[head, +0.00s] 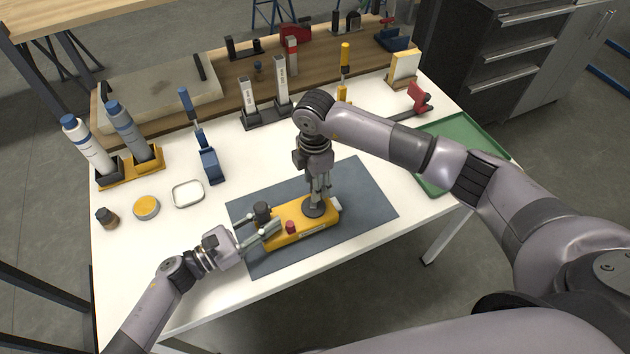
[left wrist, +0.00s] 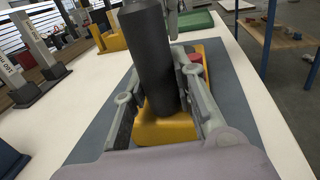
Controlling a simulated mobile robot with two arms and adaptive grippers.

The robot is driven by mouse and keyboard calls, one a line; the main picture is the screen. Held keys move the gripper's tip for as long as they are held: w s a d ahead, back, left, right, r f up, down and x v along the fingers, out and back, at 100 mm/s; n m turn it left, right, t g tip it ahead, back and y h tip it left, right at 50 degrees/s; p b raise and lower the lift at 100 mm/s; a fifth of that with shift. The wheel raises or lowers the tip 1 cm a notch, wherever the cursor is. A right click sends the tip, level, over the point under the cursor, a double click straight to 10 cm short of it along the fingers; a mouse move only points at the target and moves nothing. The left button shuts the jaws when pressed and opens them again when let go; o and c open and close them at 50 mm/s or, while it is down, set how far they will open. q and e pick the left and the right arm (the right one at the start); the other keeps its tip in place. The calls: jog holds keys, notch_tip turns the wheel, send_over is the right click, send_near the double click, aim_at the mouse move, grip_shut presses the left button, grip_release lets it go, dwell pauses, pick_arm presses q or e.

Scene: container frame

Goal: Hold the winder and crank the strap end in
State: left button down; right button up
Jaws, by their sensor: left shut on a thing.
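The yellow winder (head: 300,228) lies on the grey mat, with a black upright post (head: 262,210) at its left end, a red knob (head: 290,227) near its middle and a dark round disc (head: 315,207) toward its right end. My left gripper (head: 262,233) is shut on the winder's left end. In the left wrist view the black post (left wrist: 150,55) rises between its fingers (left wrist: 165,105) over the yellow body (left wrist: 160,130). My right gripper (head: 318,192) points straight down at the disc; its fingertips are close together there, and whether they hold a crank is unclear. I cannot make out a strap end.
The grey mat (head: 365,195) lies on the white table (head: 130,260). Left are a white dish (head: 188,194), a yellow-lidded tin (head: 146,207), a dark jar (head: 107,217) and bottles (head: 90,145). A blue tool (head: 210,165) stands behind. A green tray (head: 430,180) is at right.

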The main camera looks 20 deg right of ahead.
notch_tip(320, 180, up, 12)
dwell(0.4)
pick_arm(q)
jog(key=c, duration=1.2)
grip_release()
jog(key=shift+c, duration=0.2)
pick_arm(e)
jog(key=shift+f, duration=0.1)
